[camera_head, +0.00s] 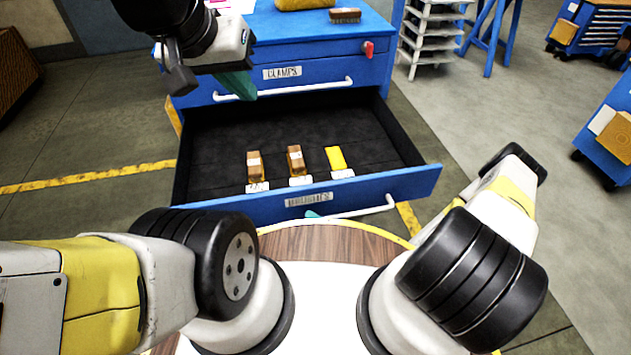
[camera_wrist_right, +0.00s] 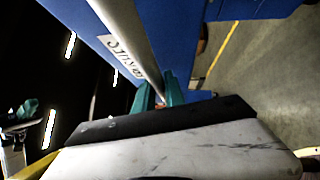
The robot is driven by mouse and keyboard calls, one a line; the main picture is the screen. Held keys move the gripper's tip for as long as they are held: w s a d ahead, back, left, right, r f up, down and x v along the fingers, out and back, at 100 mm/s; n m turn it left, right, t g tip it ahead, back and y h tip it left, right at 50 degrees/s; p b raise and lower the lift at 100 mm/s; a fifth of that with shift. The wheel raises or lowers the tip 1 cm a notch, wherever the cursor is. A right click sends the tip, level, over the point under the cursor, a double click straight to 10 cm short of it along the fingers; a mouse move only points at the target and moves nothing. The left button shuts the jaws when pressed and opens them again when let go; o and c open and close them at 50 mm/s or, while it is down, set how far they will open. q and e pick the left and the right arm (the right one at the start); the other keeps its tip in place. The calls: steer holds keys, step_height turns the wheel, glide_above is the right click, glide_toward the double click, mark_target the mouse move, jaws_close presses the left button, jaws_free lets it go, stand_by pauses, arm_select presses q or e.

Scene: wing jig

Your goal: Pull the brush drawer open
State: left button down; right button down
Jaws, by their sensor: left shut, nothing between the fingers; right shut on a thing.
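The brush drawer (camera_head: 240,212) is the lower drawer of the blue cabinet. It stands pulled out, showing its dark lining. Its white bar handle (camera_head: 362,210) runs along the front below a label. My left gripper (camera_head: 240,84) is shut and empty, in front of the closed clamps drawer (camera_head: 315,72), above the open drawer's left rear.
A brush (camera_head: 345,15) lies on the cabinet top. A red knob (camera_head: 368,49) is on the cabinet. A white rack (camera_head: 430,40) stands at right.

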steer(key=shift+s+d, duration=0.15)
steer(key=shift+s, duration=0.1)
steer(key=c, duration=1.4)
jaws_free()
steer(key=v, duration=0.7)
steer(key=shift+s+d, duration=0.25)
steer(key=shift+d, duration=0.1)
steer(key=shift+f, duration=0.1)
